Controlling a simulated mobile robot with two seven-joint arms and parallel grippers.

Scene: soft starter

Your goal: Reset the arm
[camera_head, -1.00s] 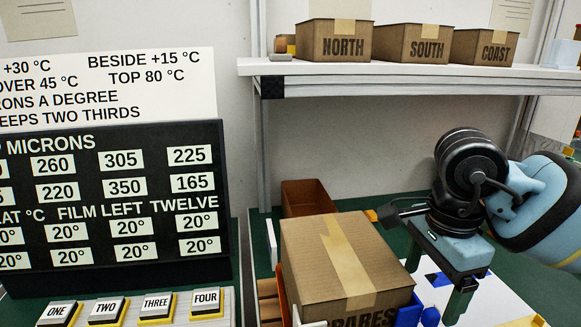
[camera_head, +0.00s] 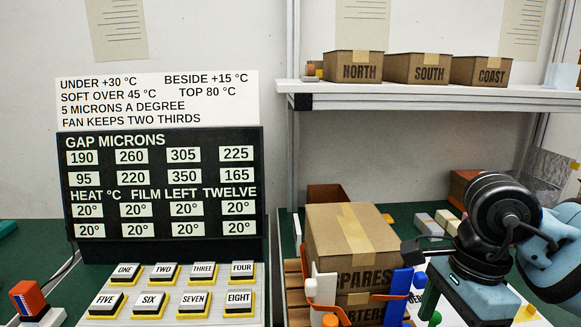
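My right arm comes in from the right edge, with a black wrist joint and light blue links. My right gripper (camera_head: 466,315) points down at the lower right, to the right of the SPARES box (camera_head: 352,232). Its dark fingers stand apart, their lower ends near or past the bottom edge. I see nothing held between them. My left arm and gripper are not in view.
A black gap and heat board (camera_head: 162,248) stands left, behind a panel of buttons ONE to EIGHT (camera_head: 255,315). A shelf (camera_head: 430,101) bears the NORTH, SOUTH and COAST boxes. Blue and white clamps (camera_head: 398,290) stand by the SPARES box. Pale blocks (camera_head: 428,224) lie behind the gripper.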

